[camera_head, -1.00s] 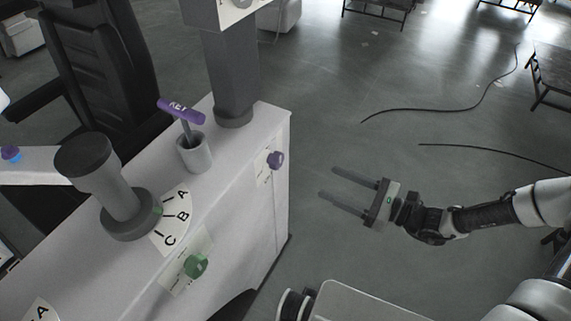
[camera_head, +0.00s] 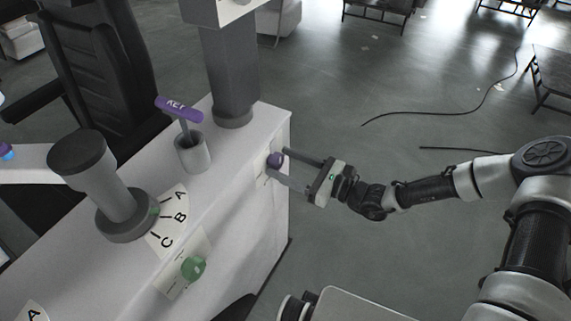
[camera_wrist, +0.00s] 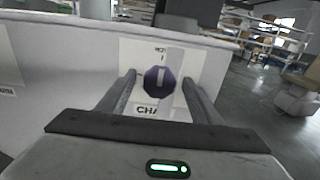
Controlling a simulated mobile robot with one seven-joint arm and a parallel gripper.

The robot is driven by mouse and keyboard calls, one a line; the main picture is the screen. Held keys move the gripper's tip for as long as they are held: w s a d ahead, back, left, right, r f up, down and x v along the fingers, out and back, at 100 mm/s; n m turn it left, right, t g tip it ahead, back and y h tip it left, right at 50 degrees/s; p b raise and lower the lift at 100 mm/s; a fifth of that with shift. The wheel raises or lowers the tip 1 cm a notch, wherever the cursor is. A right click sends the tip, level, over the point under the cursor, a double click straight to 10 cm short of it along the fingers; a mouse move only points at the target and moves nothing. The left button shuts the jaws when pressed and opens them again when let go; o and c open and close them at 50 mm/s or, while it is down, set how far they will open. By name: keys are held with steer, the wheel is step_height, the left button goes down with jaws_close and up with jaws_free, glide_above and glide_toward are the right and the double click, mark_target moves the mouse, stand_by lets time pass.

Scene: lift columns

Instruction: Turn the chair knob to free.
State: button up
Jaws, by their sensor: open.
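The chair knob is a small purple knob (camera_head: 275,160) on the side face of the white console (camera_head: 225,215), near its right end. In the wrist view the purple knob (camera_wrist: 158,81) is faceted, with a pale line on its face. It sits on a white label (camera_wrist: 180,62) with partly hidden lettering that begins "CHA". My gripper (camera_head: 281,166) is open, its two fingers on either side of the knob. In the wrist view the fingers (camera_wrist: 158,90) stand left and right of the knob with gaps showing. Whether the tips reach past the knob's face is unclear.
A green knob (camera_head: 193,267) on its own label sits nearer on the same face. On top are a grey lever (camera_head: 110,185) by an A-B-C scale, a purple-handled key (camera_head: 180,110) in a holder, and a grey column (camera_head: 232,75). The floor at right is open, with cables.

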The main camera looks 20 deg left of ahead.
steer(key=shift+c, duration=0.2)
steer(key=c, duration=1)
steer(key=shift+n, duration=0.3)
steer(key=n+p, duration=0.2)
steer(key=n, duration=0.1)
steer(key=shift+s+r, duration=0.1)
steer(key=n+p, duration=0.1)
steer(key=n, duration=0.4)
steer(key=shift+p, duration=0.3)
steer(key=n+p, duration=0.1)
steer(key=n, duration=0.3)
steer(key=shift+s+n+p, duration=0.15)
steer(key=shift+n+p, duration=0.15)
steer(key=shift+p, duration=0.1)
steer(key=shift+f+n+p, duration=0.2)
steer(key=shift+n+p, duration=0.25)
steer(key=shift+n, duration=0.7)
steer(key=shift+f+n+p, duration=0.15)
steer(key=shift+n+p, duration=0.25)
steer(key=shift+n, duration=0.75)
